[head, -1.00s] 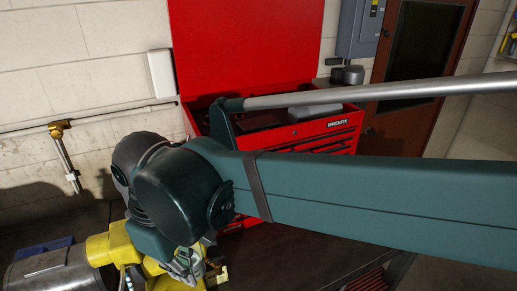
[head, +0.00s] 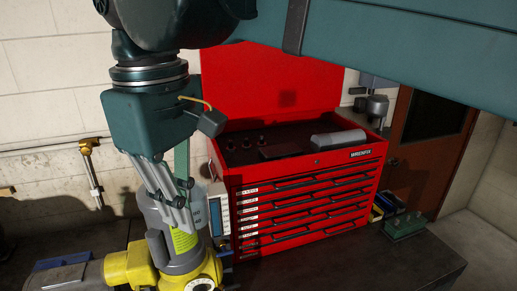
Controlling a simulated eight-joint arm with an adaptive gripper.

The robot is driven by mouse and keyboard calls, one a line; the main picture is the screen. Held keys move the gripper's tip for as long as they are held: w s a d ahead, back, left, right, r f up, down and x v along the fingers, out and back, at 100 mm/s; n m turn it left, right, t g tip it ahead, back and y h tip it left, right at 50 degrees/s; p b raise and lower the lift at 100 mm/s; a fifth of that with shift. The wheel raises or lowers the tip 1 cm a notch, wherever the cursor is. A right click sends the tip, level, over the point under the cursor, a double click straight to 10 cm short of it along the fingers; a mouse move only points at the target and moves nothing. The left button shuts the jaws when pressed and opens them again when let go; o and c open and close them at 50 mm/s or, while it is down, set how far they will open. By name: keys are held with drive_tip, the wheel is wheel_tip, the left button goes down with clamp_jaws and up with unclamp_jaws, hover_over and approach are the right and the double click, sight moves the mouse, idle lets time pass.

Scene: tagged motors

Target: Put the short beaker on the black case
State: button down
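My gripper (head: 172,202) hangs at the left with its silver fingers pointing down, in front of or at the top of a grey and yellow motor (head: 180,250). Whether the fingers touch the motor, and whether they are open or shut, I cannot tell. A pale bluish, clear-looking vessel (head: 199,214) shows partly just right of the fingers; it may be the short beaker, but the fingers and motor hide much of it. A flat dark item (head: 286,149) lies on top of the red tool chest (head: 310,190); I cannot tell if it is the black case.
The chest's red lid stands open behind. A grey rounded object (head: 338,139) lies on the chest top. A pale instrument with a blue screen (head: 219,214) stands left of the chest. A green block (head: 404,225) sits at right. The dark tabletop (head: 345,265) is clear in front.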

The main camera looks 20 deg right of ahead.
wheel_tip(320, 180, up, 5)
drive_tip(key=shift+w+f, duration=0.1)
drive_tip(key=shift+f, duration=0.05)
drive_tip(key=w+d+r+p, duration=0.1)
drive_tip(key=w+d+p, duration=0.3)
drive_tip(key=w, duration=0.7)
drive_tip(key=w+d+r+p, duration=0.1)
drive_tip(key=w+d+p, duration=0.1)
drive_tip(key=w+d, duration=0.65)
drive_tip(key=w+d+f+p, duration=0.2)
drive_tip(key=w+d+p, duration=0.4)
drive_tip(key=w+d, duration=1.5)
drive_tip(key=shift+s+d+f, duration=0.1)
drive_tip(key=shift+s+f, duration=0.1)
drive_tip(key=shift+f, duration=0.7)
drive_tip(key=shift+s+d+f, duration=0.15)
drive_tip(key=shift+s+f, duration=0.05)
drive_tip(key=shift+f, duration=0.7)
drive_tip(key=shift+s+d+f, duration=0.1)
drive_tip(key=shift+s+f, duration=0.1)
drive_tip(key=shift+f, duration=0.7)
drive_tip(key=shift+f, duration=2.9)
